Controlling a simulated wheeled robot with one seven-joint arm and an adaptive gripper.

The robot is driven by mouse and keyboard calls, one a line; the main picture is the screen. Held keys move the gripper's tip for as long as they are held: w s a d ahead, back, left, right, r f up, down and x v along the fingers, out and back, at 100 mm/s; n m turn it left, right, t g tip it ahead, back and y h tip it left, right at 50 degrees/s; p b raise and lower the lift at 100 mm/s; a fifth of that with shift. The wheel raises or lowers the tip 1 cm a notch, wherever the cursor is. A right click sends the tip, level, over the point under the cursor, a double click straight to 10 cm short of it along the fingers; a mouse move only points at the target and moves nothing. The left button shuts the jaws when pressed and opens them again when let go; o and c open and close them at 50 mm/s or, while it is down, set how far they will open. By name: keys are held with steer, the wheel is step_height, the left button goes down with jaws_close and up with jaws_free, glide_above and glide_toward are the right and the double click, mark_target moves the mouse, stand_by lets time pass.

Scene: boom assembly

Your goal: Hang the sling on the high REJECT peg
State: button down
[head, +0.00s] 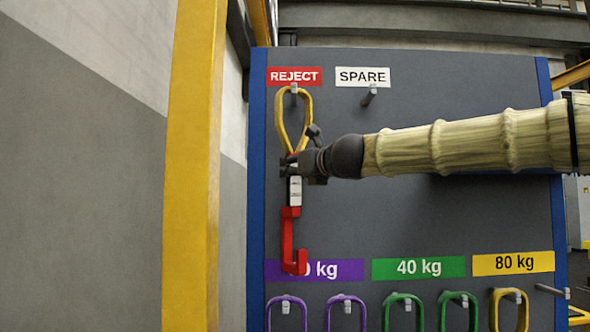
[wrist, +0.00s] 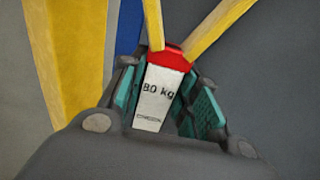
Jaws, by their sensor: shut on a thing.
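The sling has a yellow loop (head: 279,114) at the top, a white label block marked 80 kg (wrist: 155,95) and a red hook (head: 289,240) hanging below. It hangs upright in front of the board. My gripper (head: 291,168) is shut on the sling at its label block, just below the loop; the wrist view shows the block between the finger pads. The REJECT peg (head: 294,88) overlaps the top of the loop, under the red REJECT sign (head: 294,76). I cannot tell whether the peg passes through the loop or the loop is in front of it.
The SPARE peg (head: 369,95) to the right is empty. Lower pegs under the 40 kg sign (head: 418,267) and 80 kg sign (head: 513,263) carry green and yellow loops; purple loops (head: 287,302) hang at lower left. A yellow post (head: 193,170) stands left of the board.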

steer(key=c, duration=1)
jaws_free()
steer(key=shift+s+r, duration=0.1)
steer(key=shift+r, duration=0.05)
steer(key=shift+f, duration=0.2)
steer(key=v, duration=1.2)
steer(key=shift+r, duration=0.1)
steer(key=shift+d, duration=0.1)
